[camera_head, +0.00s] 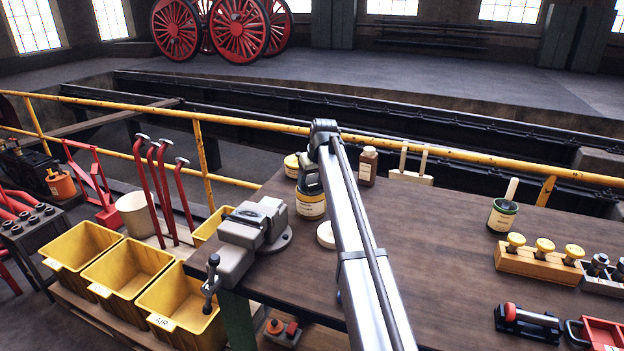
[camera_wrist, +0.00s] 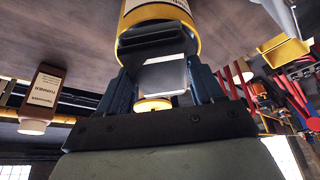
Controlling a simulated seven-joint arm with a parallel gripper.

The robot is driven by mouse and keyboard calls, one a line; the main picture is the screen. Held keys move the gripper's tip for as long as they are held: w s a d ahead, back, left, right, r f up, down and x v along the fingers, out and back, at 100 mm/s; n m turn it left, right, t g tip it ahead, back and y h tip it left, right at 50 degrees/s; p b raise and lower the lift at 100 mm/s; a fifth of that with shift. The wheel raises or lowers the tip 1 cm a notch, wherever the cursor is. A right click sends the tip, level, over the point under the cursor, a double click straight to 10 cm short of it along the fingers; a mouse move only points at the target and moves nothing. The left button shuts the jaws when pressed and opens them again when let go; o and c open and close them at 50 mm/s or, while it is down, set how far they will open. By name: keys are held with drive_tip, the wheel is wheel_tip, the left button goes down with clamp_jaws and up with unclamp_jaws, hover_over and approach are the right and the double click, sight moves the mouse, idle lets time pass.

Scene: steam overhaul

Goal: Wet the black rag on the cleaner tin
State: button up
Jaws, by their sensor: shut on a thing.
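The yellow tin with a cream label (camera_head: 311,206), which I take for the cleaner tin, stands on the bench just below my gripper (camera_head: 309,180). Its yellow rim and label fill the top of the wrist view (camera_wrist: 165,18), seen upside down. My gripper (camera_wrist: 165,78) is shut on a dark pad (camera_wrist: 150,42), which looks like the black rag. A pale grey face shows between the fingers. The pad is at the tin's mouth and covers part of it. I cannot tell whether it touches the tin. My arm hides part of the bench.
A brown bottle (camera_head: 368,166) and another yellow tin (camera_head: 291,165) stand close by. A vise (camera_head: 255,228) is at the left bench edge. A round white item (camera_head: 326,235) lies near the tin. A green pot (camera_head: 502,216) stands right; the bench between is clear.

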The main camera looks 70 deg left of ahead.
sight(310, 178)
drive_tip(key=shift+r, duration=1.75)
drive_tip(key=c, duration=0.3)
drive_tip(key=shift+r, duration=1.75)
